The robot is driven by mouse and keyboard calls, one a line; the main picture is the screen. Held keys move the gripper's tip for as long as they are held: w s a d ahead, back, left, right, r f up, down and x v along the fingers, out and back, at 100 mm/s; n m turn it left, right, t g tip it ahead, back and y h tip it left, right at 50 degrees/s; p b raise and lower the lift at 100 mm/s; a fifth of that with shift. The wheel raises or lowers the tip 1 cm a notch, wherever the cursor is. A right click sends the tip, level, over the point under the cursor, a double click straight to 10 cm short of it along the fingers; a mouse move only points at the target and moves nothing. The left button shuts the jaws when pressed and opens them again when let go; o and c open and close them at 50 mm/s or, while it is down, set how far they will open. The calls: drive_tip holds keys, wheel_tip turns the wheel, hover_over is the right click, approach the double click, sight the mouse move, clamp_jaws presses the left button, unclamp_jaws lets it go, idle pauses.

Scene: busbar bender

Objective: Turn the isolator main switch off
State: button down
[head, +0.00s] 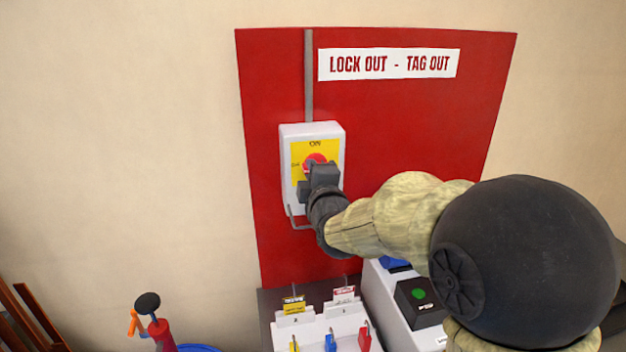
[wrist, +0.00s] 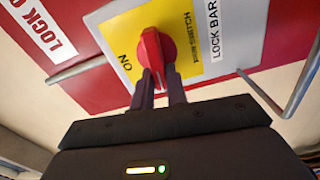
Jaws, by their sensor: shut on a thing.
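The isolator main switch is a white box (head: 286,148) with a yellow plate on the red lock-out board. Its red rotary knob (wrist: 151,47) shows in the wrist view, in the middle of the yellow plate (wrist: 120,42). In the head view the top of the knob (head: 314,158) shows above my gripper (head: 310,180), which hides the rest. In the wrist view both fingers of my gripper (wrist: 160,84) reach the knob and are shut on it. "ON" is printed at the top of the plate in the head view. The knob's exact pointing direction is hard to tell.
The red board (head: 420,120) carries a "LOCK OUT - TAG OUT" sign (head: 388,64). A grey bent rod (wrist: 272,98) sticks out beside the switch box. Below stand a white rack (head: 325,325) with tags and padlocks and a box with a green button (head: 418,294).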

drive_tip(key=shift+f+n, duration=0.15)
drive_tip(key=shift+n, duration=0.45)
drive_tip(key=c, duration=1.4)
unclamp_jaws()
drive_tip(key=shift+w, duration=0.1)
drive_tip(key=b+v, duration=0.3)
drive_tip(key=v, duration=1.4)
drive_tip(key=shift+s, duration=0.25)
drive_tip(key=shift+d, duration=0.1)
